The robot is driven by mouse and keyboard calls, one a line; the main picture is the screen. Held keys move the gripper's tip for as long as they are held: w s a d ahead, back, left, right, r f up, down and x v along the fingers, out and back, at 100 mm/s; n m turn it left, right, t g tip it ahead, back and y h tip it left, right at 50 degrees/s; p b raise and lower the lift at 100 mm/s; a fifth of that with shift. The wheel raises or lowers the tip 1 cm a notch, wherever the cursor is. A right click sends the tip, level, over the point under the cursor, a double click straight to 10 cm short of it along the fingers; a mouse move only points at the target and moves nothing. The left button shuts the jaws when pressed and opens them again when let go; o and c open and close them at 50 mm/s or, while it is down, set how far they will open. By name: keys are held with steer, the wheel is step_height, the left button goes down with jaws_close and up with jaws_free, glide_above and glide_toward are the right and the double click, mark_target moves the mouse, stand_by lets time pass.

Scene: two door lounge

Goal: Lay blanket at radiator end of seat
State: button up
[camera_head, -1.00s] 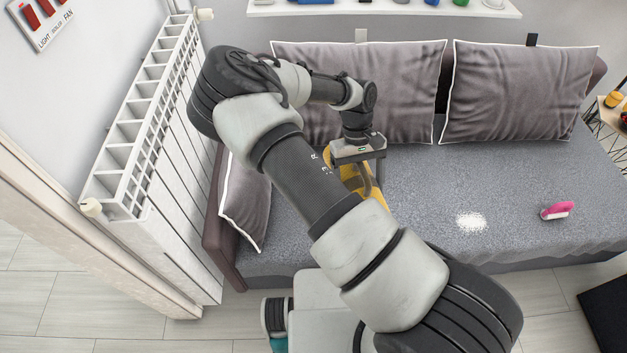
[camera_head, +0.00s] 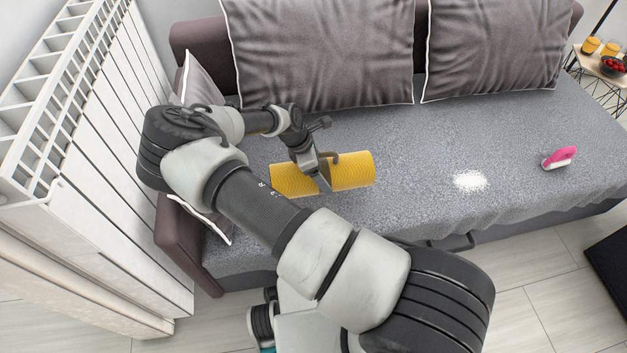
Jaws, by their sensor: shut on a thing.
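The blanket is a yellow roll (camera_head: 353,170) lying across the picture over the grey seat (camera_head: 410,150), left of its middle. My gripper (camera_head: 325,177) reaches down around the middle of the roll and is shut on it. I cannot tell whether the roll touches the seat or hangs just above it. The white radiator (camera_head: 110,150) stands at the left, beyond the sofa's brown armrest (camera_head: 183,245). My arm hides part of the seat's left end.
Two large grey cushions (camera_head: 325,50) lean on the backrest, and a smaller one (camera_head: 198,82) stands at the left end. A white powdery patch (camera_head: 470,180) and a pink brush-like thing (camera_head: 560,157) are on the seat at the right. A side table (camera_head: 598,65) stands far right.

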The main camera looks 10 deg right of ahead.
step_height(320, 180, down, 7)
steer(key=shift+r+b, duration=0.2)
steer(key=shift+b, duration=0.75)
steer(key=shift+f, duration=0.1)
steer(key=o, duration=1.5)
steer(key=shift+c, duration=0.2)
